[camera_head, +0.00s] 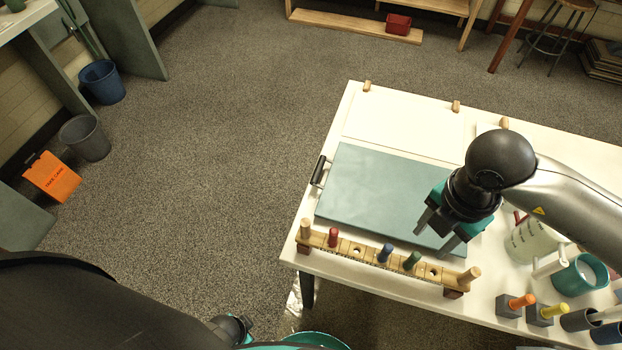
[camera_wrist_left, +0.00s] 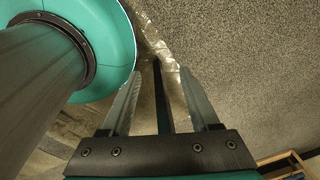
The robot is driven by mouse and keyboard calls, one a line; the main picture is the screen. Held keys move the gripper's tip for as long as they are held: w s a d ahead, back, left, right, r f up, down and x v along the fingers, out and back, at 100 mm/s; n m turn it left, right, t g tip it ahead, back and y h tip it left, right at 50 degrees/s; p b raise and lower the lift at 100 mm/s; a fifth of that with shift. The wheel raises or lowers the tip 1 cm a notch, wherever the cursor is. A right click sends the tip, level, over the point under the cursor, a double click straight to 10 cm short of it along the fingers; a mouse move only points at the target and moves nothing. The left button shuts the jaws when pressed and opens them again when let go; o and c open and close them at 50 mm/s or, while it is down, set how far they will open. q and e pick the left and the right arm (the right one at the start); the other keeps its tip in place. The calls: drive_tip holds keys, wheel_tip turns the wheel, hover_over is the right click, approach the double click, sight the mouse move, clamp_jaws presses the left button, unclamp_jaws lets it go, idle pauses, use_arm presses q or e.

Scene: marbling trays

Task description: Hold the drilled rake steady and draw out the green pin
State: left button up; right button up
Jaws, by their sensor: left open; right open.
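The drilled rake (camera_head: 346,246) is a wooden bar with holes, lying along the near edge of the white table. It has a pale upright peg at each end and red, blue and green pins standing in it. The green pin (camera_head: 412,260) stands right of the blue pin (camera_head: 385,253). My right gripper (camera_head: 433,238) is open and empty, just above and behind the rake near the green pin, apart from it. My left gripper (camera_wrist_left: 159,72) is open and empty over the floor in the left wrist view, away from the rake.
A blue-green tray (camera_head: 370,190) lies behind the rake. Orange-handled (camera_head: 522,300) and yellow-handled (camera_head: 553,310) items stand in grey blocks to the right, beside a teal pot (camera_head: 575,278) and a pale jug (camera_head: 527,240).

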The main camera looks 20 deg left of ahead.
sight(305, 220)
use_arm(q)
drive_tip(key=w+a+r+m, duration=0.2)
drive_tip(key=w+r+m, duration=0.25)
drive_tip(key=w, duration=0.35)
drive_tip(key=w+a+r+m, duration=0.1)
drive_tip(key=w+r+m, duration=0.35)
drive_tip(key=w, duration=0.45)
drive_tip(key=w+d+r+m, duration=0.3)
drive_tip(key=w+r, duration=0.1)
drive_tip(key=r, duration=0.2)
drive_tip(key=w+d+r+m, duration=0.3)
drive_tip(key=r+m, duration=0.1)
drive_tip(key=r, duration=0.2)
drive_tip(key=w+d+r+m+h, duration=0.1)
drive_tip(key=w+d+r+m, duration=0.2)
drive_tip(key=r, duration=0.3)
drive_tip(key=shift+w+m, duration=0.4)
drive_tip(key=shift+w, duration=0.45)
drive_tip(key=s+d+r+m+g, duration=0.15)
drive_tip(key=s+r+m, duration=0.25)
drive_tip(key=r+m, duration=0.4)
drive_tip(key=s+d+r+m, duration=0.25)
drive_tip(key=r+m, duration=0.25)
drive_tip(key=r, duration=0.5)
drive_tip(key=shift+y, duration=0.4)
drive_tip(key=f, duration=1.5)
drive_tip(key=shift+s+f, duration=0.2)
drive_tip(key=shift+s, duration=0.05)
drive_tip(key=shift+c, duration=0.2)
